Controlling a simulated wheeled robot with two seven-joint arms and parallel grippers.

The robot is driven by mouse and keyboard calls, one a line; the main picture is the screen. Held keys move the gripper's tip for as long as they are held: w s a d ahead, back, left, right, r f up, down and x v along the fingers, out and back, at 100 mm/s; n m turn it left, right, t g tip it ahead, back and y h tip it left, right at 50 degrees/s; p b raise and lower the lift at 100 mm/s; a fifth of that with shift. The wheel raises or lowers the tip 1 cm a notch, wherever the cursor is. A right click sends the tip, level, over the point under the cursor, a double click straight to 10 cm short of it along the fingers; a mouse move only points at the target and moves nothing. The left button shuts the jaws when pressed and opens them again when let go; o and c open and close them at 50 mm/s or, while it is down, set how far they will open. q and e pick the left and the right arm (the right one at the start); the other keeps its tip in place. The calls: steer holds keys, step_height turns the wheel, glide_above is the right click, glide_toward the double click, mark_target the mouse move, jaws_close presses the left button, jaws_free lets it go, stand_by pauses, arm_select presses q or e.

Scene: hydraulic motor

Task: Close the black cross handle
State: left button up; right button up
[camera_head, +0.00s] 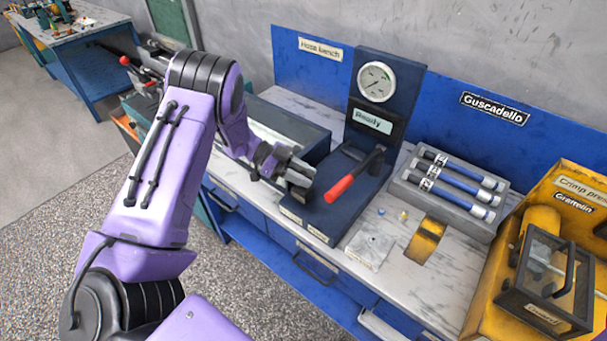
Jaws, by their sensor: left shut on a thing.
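My left gripper (299,173) reaches in from the left on the purple arm, to the left side of the dark base (330,212) of the gauge stand. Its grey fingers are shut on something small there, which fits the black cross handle. The fingers and wrist hide nearly all of the handle, so I cannot make out its arms or how far it is turned. My right gripper is not in view.
The stand carries a round gauge (376,82) and a red-gripped lever (340,188) just right of my gripper. A dark box (290,128) lies behind it. Farther right are a tray of blue-banded cylinders (445,205), a yellow block (425,240) and a yellow press (540,228).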

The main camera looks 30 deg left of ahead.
arm_select(q)
steer(key=shift+m+g, duration=0.6)
steer(key=shift+g, duration=0.1)
steer(key=shift+h, duration=0.3)
steer(key=o, duration=1)
steer(key=b+v, duration=0.1)
steer(key=v, duration=0.4)
steer(key=b+v, duration=0.2)
steer(key=v, duration=0.3)
steer(key=shift+w+a+r, duration=0.15)
steer(key=shift+a+r, duration=0.05)
steer(key=shift+a, duration=0.05)
steer(key=shift+c, duration=0.2)
